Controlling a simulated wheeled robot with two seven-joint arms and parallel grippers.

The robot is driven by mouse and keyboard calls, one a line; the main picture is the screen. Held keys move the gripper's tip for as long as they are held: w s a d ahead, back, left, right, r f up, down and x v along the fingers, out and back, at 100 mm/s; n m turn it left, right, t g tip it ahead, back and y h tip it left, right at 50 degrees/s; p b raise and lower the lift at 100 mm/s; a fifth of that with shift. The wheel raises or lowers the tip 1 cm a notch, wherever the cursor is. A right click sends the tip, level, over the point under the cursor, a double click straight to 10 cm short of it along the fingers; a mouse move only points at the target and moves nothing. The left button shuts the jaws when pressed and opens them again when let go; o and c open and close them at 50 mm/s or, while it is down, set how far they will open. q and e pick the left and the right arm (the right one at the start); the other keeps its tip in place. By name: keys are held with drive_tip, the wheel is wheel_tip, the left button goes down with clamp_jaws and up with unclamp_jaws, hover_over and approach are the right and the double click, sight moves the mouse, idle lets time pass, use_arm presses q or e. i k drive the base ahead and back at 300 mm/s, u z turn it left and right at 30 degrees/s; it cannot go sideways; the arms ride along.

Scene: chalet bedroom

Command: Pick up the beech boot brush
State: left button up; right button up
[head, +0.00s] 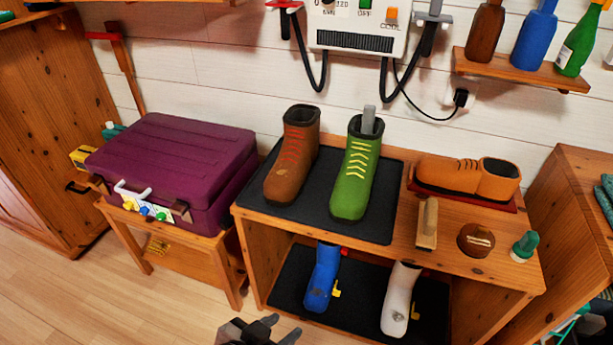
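The beech boot brush (427,224) is a narrow pale wooden block. It lies on the top of the wooden bench (390,262), just right of the black mat and left of a round brown tin (476,239). My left gripper (281,328) is at the bottom edge of the head view, low in front of the bench and well to the left of the brush. Its two dark fingers are apart with nothing seen between them. Part of it is cut off by the frame. My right gripper is not in view.
A brown boot (292,160) and a green boot (355,175) stand on the mat (385,215). An orange shoe (465,178) lies behind the brush; a green-topped item (524,246) stands right of the tin. Blue and white boots occupy the lower shelf. A purple suitcase (175,165) sits left.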

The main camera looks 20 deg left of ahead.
sight(427, 239)
drive_tip(key=z, duration=2.15)
drive_tip(key=i, duration=1.2)
drive_tip(key=u, duration=3.25)
